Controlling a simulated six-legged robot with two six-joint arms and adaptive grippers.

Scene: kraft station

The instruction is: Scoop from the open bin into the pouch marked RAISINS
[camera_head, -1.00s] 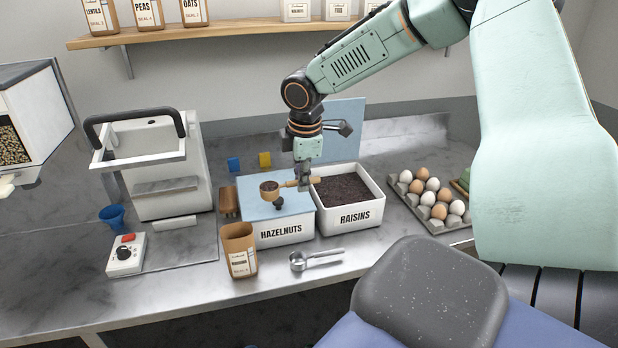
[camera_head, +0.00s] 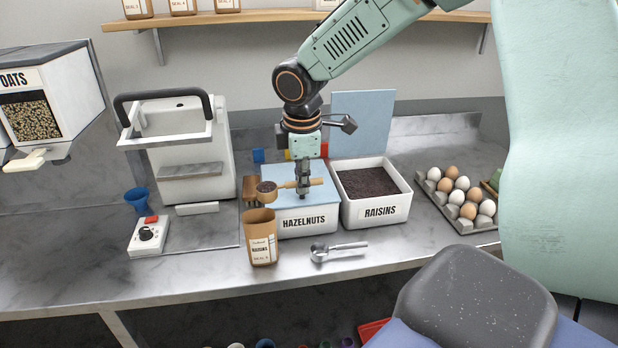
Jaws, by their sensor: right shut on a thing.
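The open bin marked RAISINS (camera_head: 345,211) is full of dark raisins (camera_head: 368,182), its blue lid (camera_head: 362,122) standing up behind it. The kraft pouch marked RAISINS (camera_head: 262,250) stands upright and open at the front of the bench. My right gripper (camera_head: 304,189) is shut on the handle of a wooden scoop (camera_head: 268,196) holding dark raisins. The scoop's bowl is above and just behind the pouch's mouth, over the left edge of the HAZELNUTS bin (camera_head: 303,222), whose blue lid is closed. My left gripper is not in view.
A metal scoop (camera_head: 338,250) lies right of the pouch. An egg tray (camera_head: 458,204) stands at the right. A sealing machine (camera_head: 182,150), a blue cup (camera_head: 137,200) and a control box (camera_head: 149,236) are at the left. Bench front left is clear.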

